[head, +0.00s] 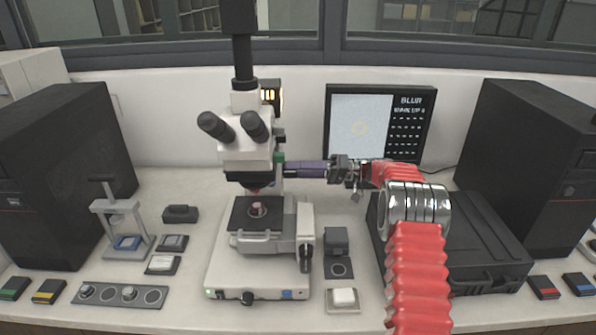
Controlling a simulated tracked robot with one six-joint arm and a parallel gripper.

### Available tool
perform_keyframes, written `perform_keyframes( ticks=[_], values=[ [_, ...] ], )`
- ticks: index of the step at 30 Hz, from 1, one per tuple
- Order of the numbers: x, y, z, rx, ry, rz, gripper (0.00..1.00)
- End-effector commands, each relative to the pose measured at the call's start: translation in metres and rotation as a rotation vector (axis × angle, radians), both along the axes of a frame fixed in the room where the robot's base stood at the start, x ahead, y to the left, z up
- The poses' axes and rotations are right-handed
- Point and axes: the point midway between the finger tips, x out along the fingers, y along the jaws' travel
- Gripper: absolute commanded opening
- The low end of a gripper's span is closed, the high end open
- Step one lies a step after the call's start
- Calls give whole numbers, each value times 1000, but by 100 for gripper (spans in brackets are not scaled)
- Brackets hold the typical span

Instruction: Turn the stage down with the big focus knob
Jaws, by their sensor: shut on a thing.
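The microscope (248,150) stands left of centre, pale with black eyepieces. The big black focus knob (305,257) is on the right side of the base, low down. My gripper (287,168) reaches in from the right, level, its slim purple front end beside the microscope's column, above the stage. It is well above the focus knob in the picture and appears apart from it.
A monitor (360,128) reading "BLUR" stands behind. A black case (470,240) lies to the right, behind my red arm. A small press (118,222) stands left. Dark cabinets (55,175) flank the bench. Small blocks and trays lie along the front.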

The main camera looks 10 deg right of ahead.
Motion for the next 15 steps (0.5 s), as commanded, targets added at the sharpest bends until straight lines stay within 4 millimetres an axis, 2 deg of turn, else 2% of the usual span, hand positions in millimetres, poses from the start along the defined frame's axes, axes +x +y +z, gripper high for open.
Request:
perform_keyframes(
  ticks=[1,15],
  values=[
    [-2,1,-6,-11,-30,6,17],
    [-1,1,-6,-94,-451,4,17]
  ],
)
